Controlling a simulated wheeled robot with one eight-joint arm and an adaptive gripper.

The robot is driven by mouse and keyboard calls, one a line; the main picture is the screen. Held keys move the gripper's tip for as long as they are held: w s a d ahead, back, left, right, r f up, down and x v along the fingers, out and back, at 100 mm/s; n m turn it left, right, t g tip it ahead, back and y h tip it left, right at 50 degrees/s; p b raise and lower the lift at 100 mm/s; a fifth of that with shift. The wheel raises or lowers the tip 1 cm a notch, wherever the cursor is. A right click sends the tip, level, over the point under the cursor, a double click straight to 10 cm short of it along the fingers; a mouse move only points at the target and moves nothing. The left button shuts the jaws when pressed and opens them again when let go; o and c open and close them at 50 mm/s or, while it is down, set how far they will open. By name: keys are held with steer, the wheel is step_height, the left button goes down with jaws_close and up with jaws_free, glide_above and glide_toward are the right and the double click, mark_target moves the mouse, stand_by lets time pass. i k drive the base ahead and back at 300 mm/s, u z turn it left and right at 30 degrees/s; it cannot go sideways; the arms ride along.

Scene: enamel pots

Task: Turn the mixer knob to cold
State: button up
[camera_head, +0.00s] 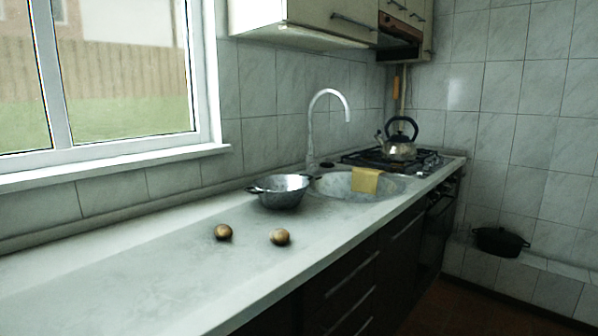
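A tall curved chrome mixer tap (312,125) stands behind the sink on the counter. Its spout arches to the right over the basin. Its knob is too small and dim to make out, and the tap's base is partly hidden behind the colander.
A metal colander (280,191) stands left of the sink, with two round brown items (223,232) in front. A kettle (400,147) sits on the gas hob (430,160). A dark pot (500,241) rests on a low ledge at right. The counter's left part is clear.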

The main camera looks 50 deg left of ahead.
mark_target(314, 166)
steer(key=k, duration=0.7)
steer(key=u, duration=0.95)
steer(key=i, duration=1)
